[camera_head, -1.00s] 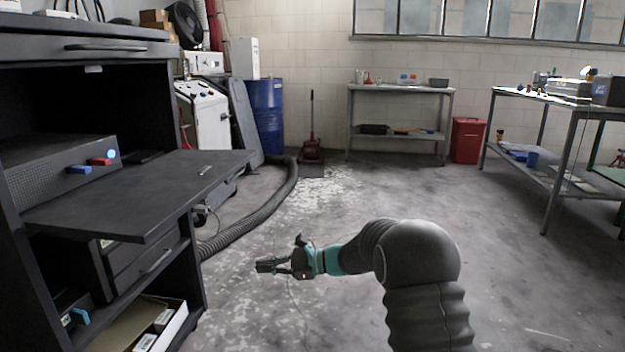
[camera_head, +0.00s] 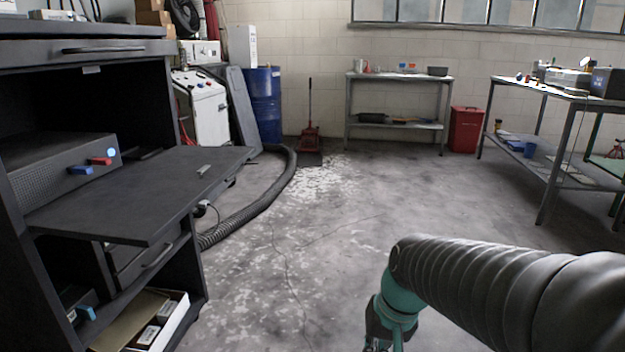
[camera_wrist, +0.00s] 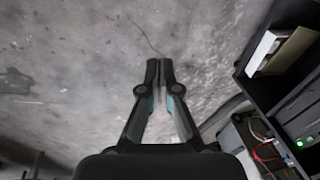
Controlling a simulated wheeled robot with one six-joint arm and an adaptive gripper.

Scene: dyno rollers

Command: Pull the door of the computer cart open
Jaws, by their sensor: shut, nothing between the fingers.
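The black computer cart (camera_head: 14,185) stands at the left in the head view. Its door (camera_head: 140,195) is a flat dark panel that sticks out level from the front, folded down, with a small handle (camera_head: 203,169) near its outer edge. The compartment behind it is open and shows a grey computer case (camera_head: 55,165). My gripper's tips are cut off at the bottom of the head view. In the wrist view my gripper (camera_wrist: 160,66) is shut and empty over bare floor, apart from the cart. Part of the cart shows at the right of the wrist view (camera_wrist: 258,90).
A drawer (camera_head: 145,258) and an open lower shelf with a box (camera_head: 178,325) lie below the door. A ribbed black hose (camera_head: 260,205) runs on the floor beside the cart. A workbench (camera_head: 552,185) stands at the right. The middle floor is clear.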

